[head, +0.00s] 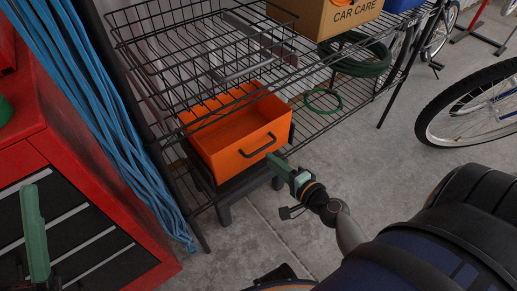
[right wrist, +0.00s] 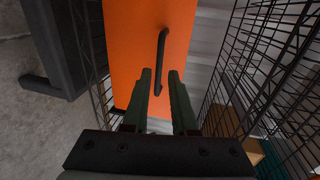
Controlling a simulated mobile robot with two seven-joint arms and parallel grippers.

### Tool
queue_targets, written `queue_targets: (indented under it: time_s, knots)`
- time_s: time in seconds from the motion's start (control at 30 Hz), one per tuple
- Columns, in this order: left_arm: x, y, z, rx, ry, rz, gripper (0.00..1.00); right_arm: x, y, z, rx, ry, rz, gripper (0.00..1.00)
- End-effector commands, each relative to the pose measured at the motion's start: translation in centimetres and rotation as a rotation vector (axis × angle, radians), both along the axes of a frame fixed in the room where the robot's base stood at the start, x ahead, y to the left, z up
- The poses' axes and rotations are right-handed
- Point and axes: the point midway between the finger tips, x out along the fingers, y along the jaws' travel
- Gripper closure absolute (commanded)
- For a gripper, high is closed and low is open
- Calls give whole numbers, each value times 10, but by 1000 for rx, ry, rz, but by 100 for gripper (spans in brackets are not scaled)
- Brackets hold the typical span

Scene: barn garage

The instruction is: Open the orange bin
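The orange bin (head: 225,147) sits low in the black wire rack. Its front panel with a black bar handle (head: 258,146) faces my right arm, and part of its inside shows from above. In the right wrist view the orange front (right wrist: 180,30) fills the middle, with the handle (right wrist: 162,55) crossing it lengthwise. My right gripper (head: 278,160) is close to the front; its green fingers (right wrist: 160,75) are apart, with the handle in line with the gap. Contact cannot be told. My left gripper (head: 30,195) shows partly at lower left, away from the bin; its opening is unclear.
The wire rack (head: 165,150) surrounds the bin, with blue cords (head: 115,130) hanging at its left. A red tool cabinet (head: 85,180) stands at left. A CAR CARE box (head: 325,22) and green hose (head: 355,62) are to the right. Concrete floor is open in front.

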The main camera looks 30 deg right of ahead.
Motion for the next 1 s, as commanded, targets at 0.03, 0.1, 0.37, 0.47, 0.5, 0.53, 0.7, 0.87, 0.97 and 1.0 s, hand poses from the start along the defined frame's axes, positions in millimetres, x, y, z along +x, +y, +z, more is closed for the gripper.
queue_targets:
  time_s: [0.03,0.1,0.37,0.47,0.5,0.53,0.7,0.87,0.97,1.0]
  knots:
    - [0,0,2,1,-1,1,50,11,1,0,1,-3,0,74]
    - [0,0,3,2,-2,3,50,23,2,-3,1,-2,0,74]
    - [0,0,2,4,-3,5,50,59,5,-13,1,0,0,74]
    - [0,0,2,4,-2,4,50,66,5,-15,0,1,0,74]
    - [0,0,2,4,-2,4,50,68,6,-15,0,1,0,74]
    - [0,0,2,4,-2,4,50,69,6,-15,0,1,0,74]
    - [0,1,2,3,-2,5,50,71,6,-16,0,1,0,74]
    - [0,1,2,2,-2,4,50,70,6,-16,0,1,0,76]
    - [0,1,2,2,-2,4,50,70,6,-16,0,1,0,88]
    - [0,1,2,2,-2,4,50,70,6,-16,0,1,0,92]
